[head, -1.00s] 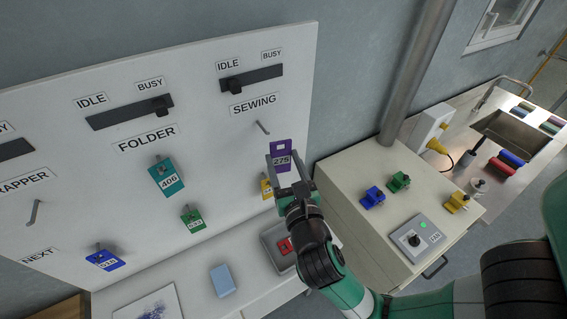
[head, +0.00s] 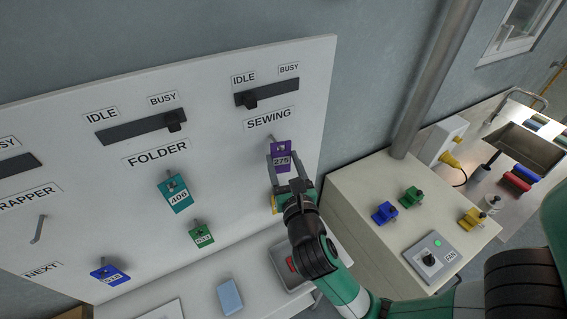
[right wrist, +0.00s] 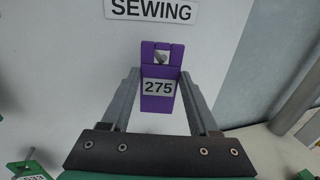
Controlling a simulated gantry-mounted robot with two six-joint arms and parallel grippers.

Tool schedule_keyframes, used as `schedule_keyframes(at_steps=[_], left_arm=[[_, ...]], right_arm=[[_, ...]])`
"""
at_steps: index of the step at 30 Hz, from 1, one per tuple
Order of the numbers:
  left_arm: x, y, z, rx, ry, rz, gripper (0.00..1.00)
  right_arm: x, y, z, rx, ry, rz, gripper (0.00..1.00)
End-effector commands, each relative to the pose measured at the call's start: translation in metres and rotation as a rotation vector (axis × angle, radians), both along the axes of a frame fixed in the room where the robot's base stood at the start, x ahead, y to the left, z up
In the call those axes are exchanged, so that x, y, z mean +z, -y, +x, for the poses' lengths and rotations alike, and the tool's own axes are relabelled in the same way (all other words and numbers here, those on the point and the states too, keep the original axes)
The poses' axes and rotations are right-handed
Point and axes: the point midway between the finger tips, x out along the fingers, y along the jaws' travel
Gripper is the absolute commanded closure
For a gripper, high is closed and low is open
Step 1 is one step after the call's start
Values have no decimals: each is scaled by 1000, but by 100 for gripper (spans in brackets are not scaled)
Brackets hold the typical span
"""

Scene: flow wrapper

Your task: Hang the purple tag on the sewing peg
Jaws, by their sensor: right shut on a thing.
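The purple tag (head: 281,158), marked 275, is held upright by my right gripper (head: 285,172) in front of the board, below the SEWING label. My right gripper is shut on its lower part. In the right wrist view the tag (right wrist: 159,80) sits between the fingers (right wrist: 158,92), and the tip of the sewing peg (right wrist: 161,57) shows in the hole at its top. In the head view the peg (head: 272,138) is mostly hidden behind the tag's top edge. I cannot tell how far the peg passes through. My left gripper is not in view.
A teal tag (head: 177,194) hangs under FOLDER, with green (head: 201,236) and blue (head: 110,275) tags lower on the board (head: 120,205). A yellow tag is partly hidden behind my right gripper. A cabinet (head: 360,185) and vertical pipe (head: 430,90) stand to the right.

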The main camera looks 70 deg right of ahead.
Motion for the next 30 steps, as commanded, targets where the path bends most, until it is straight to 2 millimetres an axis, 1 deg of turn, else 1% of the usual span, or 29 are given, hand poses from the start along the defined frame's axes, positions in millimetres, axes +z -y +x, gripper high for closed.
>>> schedule_keyframes(at_steps=[2, 12, 29, 30], left_arm=[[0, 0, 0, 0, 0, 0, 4], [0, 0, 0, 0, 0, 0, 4], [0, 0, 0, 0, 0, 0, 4], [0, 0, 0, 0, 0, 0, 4]], right_arm=[[2, 2, 1, -2, 6, -5, 92], [-7, 0, 9, 11, 5, -4, 92], [-8, 0, 10, 12, 5, -3, 92], [-8, 0, 10, 12, 5, -3, 37]])
